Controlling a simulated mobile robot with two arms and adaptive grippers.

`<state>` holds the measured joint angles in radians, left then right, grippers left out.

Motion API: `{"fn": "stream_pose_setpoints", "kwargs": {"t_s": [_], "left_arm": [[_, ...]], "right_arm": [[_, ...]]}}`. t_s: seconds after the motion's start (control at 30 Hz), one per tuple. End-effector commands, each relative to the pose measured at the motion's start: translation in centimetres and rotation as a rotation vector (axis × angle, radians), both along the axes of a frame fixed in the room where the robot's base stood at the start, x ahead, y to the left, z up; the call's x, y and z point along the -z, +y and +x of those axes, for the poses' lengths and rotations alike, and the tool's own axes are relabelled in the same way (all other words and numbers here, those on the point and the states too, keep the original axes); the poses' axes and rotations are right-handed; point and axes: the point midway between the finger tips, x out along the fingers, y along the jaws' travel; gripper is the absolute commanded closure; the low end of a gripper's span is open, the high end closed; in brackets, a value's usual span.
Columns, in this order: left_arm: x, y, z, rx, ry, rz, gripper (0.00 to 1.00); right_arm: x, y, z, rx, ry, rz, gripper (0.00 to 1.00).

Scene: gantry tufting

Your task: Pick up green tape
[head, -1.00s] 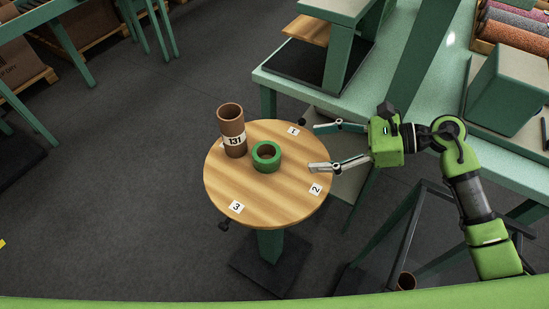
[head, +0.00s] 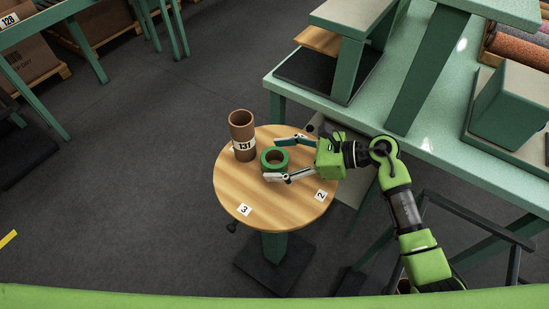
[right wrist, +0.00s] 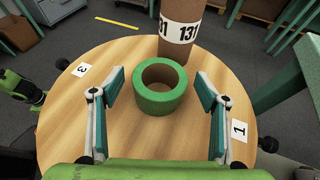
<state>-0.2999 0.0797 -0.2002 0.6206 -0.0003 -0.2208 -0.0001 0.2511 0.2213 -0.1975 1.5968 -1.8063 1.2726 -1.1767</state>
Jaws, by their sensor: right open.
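The green tape (head: 274,166) is a ring lying flat on the round wooden table (head: 240,192). In the right wrist view the green tape (right wrist: 144,93) sits between my open fingers, a little beyond their tips, with wood showing on both sides. My right gripper (head: 270,160) is open and empty, reaching in from the right with its fingertips close to the tape. The right gripper (right wrist: 163,85) frames the tape without visible contact.
A brown cardboard tube (head: 241,128) labelled 131 stands upright just behind and left of the tape. Number cards lie near the table's rim, such as card 3 (head: 244,209) and card 2 (head: 320,195). A green workbench (head: 440,110) stands to the right.

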Motion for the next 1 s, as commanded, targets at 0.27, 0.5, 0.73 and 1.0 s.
{"fn": "stream_pose_setpoints", "kwargs": {"t_s": [0.27,0.5,0.73,1.0], "left_arm": [[-0.22,-0.03,0.02,0.000,0.000,0.000,0.41],[-0.21,-0.03,0.03,0.000,-0.001,0.000,0.41],[-0.22,-0.03,0.03,0.000,-0.001,0.000,0.41],[0.08,-0.03,0.03,-0.001,-0.001,0.000,0.41]], "right_arm": [[0.48,0.97,0.24,0.000,-0.001,-0.001,0.32],[0.46,0.95,0.24,0.000,0.000,-0.001,0.71],[0.42,0.96,0.24,0.001,-0.001,0.000,0.75],[-0.29,0.94,0.27,-0.001,-0.005,-0.002,0.75]]}}
